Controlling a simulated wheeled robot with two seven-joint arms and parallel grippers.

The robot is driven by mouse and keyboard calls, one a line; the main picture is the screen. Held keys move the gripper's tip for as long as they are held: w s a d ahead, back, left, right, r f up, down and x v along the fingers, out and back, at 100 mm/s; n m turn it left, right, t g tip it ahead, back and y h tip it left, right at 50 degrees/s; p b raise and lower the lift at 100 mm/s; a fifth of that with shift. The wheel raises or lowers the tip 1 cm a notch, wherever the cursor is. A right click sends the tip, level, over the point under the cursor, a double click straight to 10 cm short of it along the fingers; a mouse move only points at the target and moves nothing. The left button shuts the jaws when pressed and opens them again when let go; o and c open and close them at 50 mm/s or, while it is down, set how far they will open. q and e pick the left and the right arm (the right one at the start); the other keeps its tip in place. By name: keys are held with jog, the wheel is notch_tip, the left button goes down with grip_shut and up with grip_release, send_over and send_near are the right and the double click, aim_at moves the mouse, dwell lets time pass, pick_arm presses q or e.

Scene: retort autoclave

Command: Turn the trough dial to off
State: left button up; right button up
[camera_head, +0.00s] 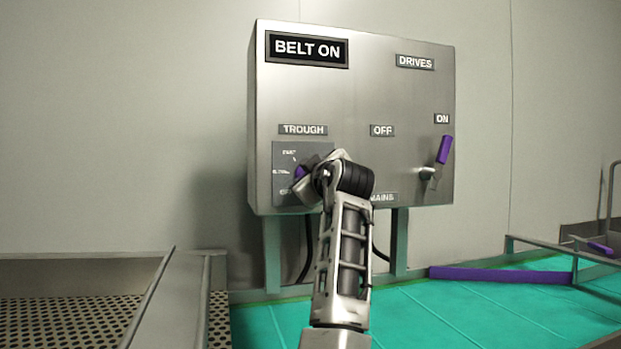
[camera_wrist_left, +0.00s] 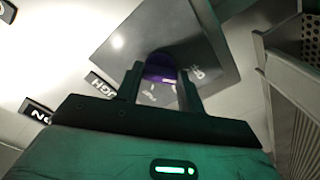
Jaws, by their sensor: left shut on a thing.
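The trough dial is a purple knob (camera_head: 299,172) on a dark square plate (camera_head: 286,160) under the TROUGH label (camera_head: 303,129), at the lower left of the steel control box. My left gripper (camera_head: 309,184) is at the dial, and my arm hides the plate's right part. In the left wrist view the purple knob (camera_wrist_left: 160,66) sits between the two fingers of my left gripper (camera_wrist_left: 161,80), which is shut on it. Where the dial points cannot be told. My right gripper is not in view.
The control box (camera_head: 350,90) also carries a purple-handled lever (camera_head: 445,150) at the right, by the ON label. A perforated metal tray (camera_head: 70,315) lies at lower left.

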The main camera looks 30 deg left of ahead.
pick_arm(q)
jog(key=shift+n, duration=0.7)
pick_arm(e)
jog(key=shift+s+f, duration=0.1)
pick_arm(q)
jog(key=o, duration=1)
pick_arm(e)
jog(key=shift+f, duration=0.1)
pick_arm(q)
jog(key=b+v, duration=0.5)
jog(key=v, duration=1.1)
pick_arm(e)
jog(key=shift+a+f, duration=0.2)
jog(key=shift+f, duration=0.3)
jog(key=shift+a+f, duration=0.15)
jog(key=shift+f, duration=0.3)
